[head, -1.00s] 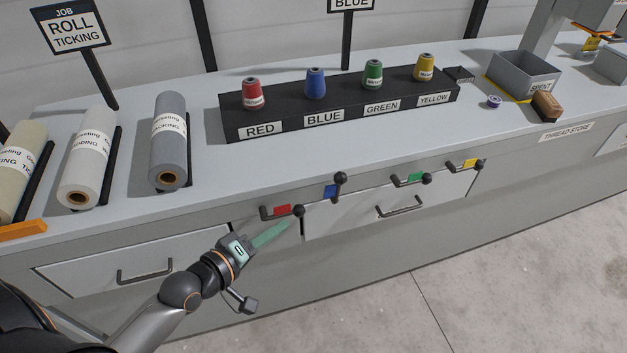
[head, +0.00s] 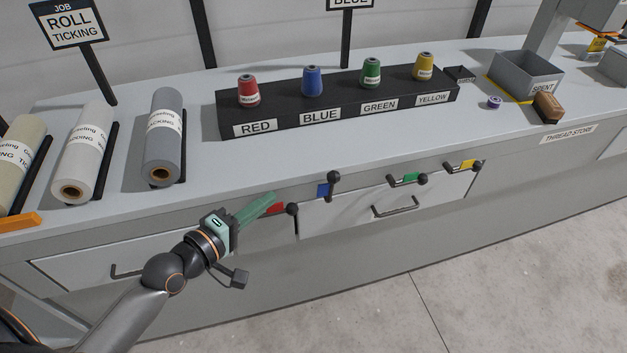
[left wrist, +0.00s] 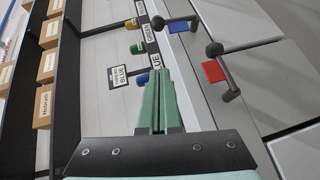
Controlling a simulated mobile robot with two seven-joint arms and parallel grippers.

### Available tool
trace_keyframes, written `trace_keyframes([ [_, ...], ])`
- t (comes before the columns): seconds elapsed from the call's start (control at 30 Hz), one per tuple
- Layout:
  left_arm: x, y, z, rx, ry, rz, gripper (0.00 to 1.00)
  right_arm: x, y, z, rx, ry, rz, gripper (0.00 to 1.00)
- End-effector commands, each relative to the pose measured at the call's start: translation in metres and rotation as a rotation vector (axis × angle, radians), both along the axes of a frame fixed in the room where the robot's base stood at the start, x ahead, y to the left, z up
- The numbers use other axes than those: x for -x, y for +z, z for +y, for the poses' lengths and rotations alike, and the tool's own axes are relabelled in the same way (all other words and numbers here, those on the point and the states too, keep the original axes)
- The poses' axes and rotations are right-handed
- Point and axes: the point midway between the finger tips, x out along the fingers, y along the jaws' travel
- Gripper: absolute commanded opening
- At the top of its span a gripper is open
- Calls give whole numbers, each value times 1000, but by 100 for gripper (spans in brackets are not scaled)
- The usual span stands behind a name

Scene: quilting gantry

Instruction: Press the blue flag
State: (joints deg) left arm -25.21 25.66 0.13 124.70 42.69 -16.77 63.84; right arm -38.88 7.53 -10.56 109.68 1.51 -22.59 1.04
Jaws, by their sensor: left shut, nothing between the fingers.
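My left gripper (head: 271,198) has green fingers, shut and empty. It is left of the blue flag and apart from it, its tips overlapping the red flag (head: 275,207) in the head view; contact there cannot be told. The red flag is right of the fingers in the left wrist view (left wrist: 213,71). My right gripper is out of view.
Green (head: 410,179) and yellow (head: 467,165) flags sit farther right; their levers and the red one lie sideways. Drawers with handles (head: 395,208) are below. A black rack (head: 280,123) holds several thread cones on the counter. Fabric rolls (head: 163,135) lie at left.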

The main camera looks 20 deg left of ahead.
Motion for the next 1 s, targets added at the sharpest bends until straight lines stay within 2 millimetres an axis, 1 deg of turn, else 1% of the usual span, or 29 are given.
trace_keyframes([
  [0.13,-19,-1,-7,1,0,-4,0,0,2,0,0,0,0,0],
  [0.57,-89,-14,-33,1,-1,-2,0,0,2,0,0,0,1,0],
  [0.6,-90,-15,-41,4,-1,1,0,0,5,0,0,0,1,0],
  [0.73,-97,-19,-56,3,-2,0,0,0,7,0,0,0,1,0],
  [0.83,-100,-21,-63,1,-1,0,0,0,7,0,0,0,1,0],
  [1.0,-102,-22,-67,-1,-1,0,0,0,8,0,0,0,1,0],
])
